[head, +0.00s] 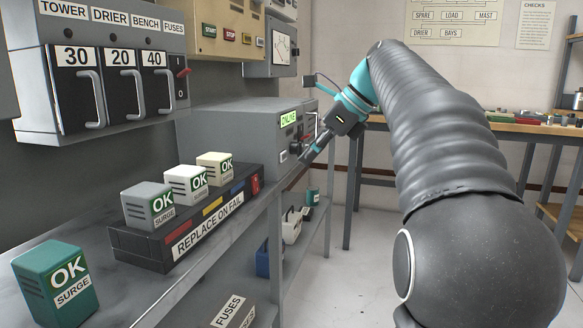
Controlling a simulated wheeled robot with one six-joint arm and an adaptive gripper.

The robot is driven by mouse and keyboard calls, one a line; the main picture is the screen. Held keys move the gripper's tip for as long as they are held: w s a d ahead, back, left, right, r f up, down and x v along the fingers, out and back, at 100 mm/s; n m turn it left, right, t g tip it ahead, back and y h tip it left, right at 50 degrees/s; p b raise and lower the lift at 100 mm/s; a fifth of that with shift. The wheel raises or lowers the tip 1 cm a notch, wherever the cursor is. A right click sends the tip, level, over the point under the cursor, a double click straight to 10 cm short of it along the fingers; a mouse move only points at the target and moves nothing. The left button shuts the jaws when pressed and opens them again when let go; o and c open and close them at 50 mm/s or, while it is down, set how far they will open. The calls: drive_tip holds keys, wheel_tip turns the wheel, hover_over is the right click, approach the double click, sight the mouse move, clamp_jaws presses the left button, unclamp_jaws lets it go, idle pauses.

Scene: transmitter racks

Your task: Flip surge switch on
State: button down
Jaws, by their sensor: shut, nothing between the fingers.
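A black surge base (190,232) labelled REPLACE ON FAIL lies on the bench. A small red switch (256,184) is at its right end; its setting is too small to tell. A teal surge module (58,284) stands apart on the bench at lower left. My gripper (306,155) is shut and empty, right of the red switch and in front of the grey ONLINE unit. Whether it touches that unit is unclear.
The grey ONLINE unit (225,135) stands on the bench behind the surge base. A fuse box (100,70) with handles and a red I/O lever (183,72) hangs above. A wooden workbench (530,126) stands at right. Bare bench (125,285) lies in front of the base.

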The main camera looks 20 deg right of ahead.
sight(257, 188)
drive_tip(key=b+x, duration=0.1)
drive_tip(key=x, duration=0.2)
drive_tip(key=b+x, duration=0.1)
drive_tip(key=x, duration=0.3)
drive_tip(key=w+a+r+b+x, duration=0.1)
drive_tip(key=x, duration=0.3)
drive_tip(key=shift+r, duration=0.15)
drive_tip(key=shift+w+a, duration=0.35)
drive_tip(key=shift+a, duration=0.25)
drive_tip(key=shift+a, duration=0.2)
drive_tip(key=shift+d, duration=0.25)
drive_tip(key=shift+a, duration=0.15)
drive_tip(key=shift+r+p, duration=0.8)
drive_tip(key=shift+p, duration=0.3)
